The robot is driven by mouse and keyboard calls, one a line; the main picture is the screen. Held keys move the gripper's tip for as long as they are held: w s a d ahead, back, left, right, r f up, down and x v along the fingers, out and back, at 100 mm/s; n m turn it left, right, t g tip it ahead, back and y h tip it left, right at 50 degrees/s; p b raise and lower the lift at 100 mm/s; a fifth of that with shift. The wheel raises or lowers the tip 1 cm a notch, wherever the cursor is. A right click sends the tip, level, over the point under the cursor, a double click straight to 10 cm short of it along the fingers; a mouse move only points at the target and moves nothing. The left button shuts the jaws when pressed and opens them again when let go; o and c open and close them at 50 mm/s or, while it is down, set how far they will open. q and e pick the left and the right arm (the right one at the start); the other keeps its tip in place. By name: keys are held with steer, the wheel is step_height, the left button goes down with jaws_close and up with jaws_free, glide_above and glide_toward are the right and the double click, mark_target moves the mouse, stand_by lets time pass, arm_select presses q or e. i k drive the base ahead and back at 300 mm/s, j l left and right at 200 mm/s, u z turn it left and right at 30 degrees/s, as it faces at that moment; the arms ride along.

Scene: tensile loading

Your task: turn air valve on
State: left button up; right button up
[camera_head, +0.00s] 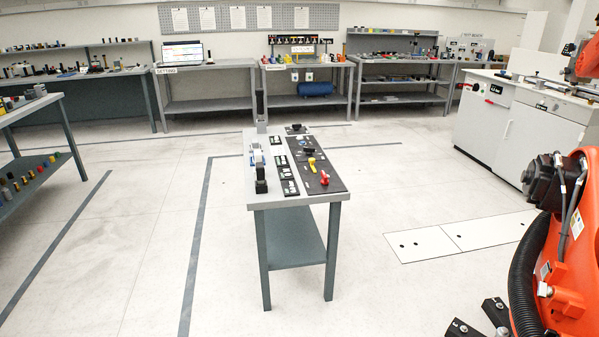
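A small grey table (295,201) stands in the middle of the floor. Its top carries a dark panel (337,184) with a yellow handle (312,164) and a red handle (325,177). Either might be a valve handle; no label naming an air valve is readable. A blue cylindrical tank (315,89) lies on the lower shelf of a back bench, and a valve on it cannot be made out. Neither of my grippers shows in the head view.
Large orange machinery with a black hose (525,275) fills the lower right. A white cabinet (528,138) stands behind it. Benches line the back wall, and a shelf table (42,162) stands at left. Open floor (140,230) surrounds the middle table.

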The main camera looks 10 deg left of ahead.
mark_target(324, 181)
steer(key=l+u, duration=0.35)
steer(key=l, duration=0.55)
steer(key=l+u, duration=0.4)
steer(key=l, duration=0.55)
steer(key=i+j+z, duration=0.25)
steer(key=i+j, duration=0.15)
steer(key=i+j+z, duration=0.25)
steer(key=i+j, duration=0.2)
steer(key=i+j+z, duration=0.3)
steer(key=j, duration=0.25)
